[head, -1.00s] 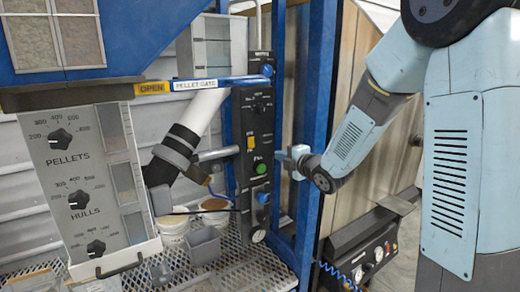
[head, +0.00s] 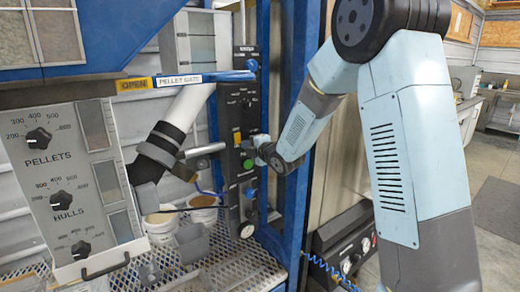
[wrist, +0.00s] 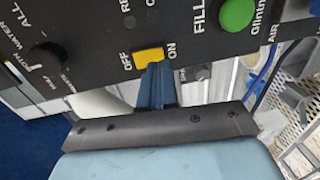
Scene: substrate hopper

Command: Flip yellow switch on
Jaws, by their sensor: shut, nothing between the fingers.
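The yellow switch (head: 237,138) is on the tall black control panel (head: 241,205), above the green button (head: 248,164). In the wrist view the yellow switch (wrist: 149,58) sits between the printed words OFF and ON. I cannot tell which way it is tipped. My gripper (head: 259,147) is at the panel's right side, close to the switch. In the wrist view my gripper (wrist: 155,72) has its blue fingers shut with nothing between them. Their tips are just below the switch, towards its ON side. Whether they touch it is unclear.
A blue post (head: 294,205) stands right of the panel, close to my arm. A blue lever labelled PELLET GATE (head: 195,81) crosses in front of the panel's upper part. The green FILL button (wrist: 237,14) and a black knob (wrist: 46,61) flank the switch in the wrist view.

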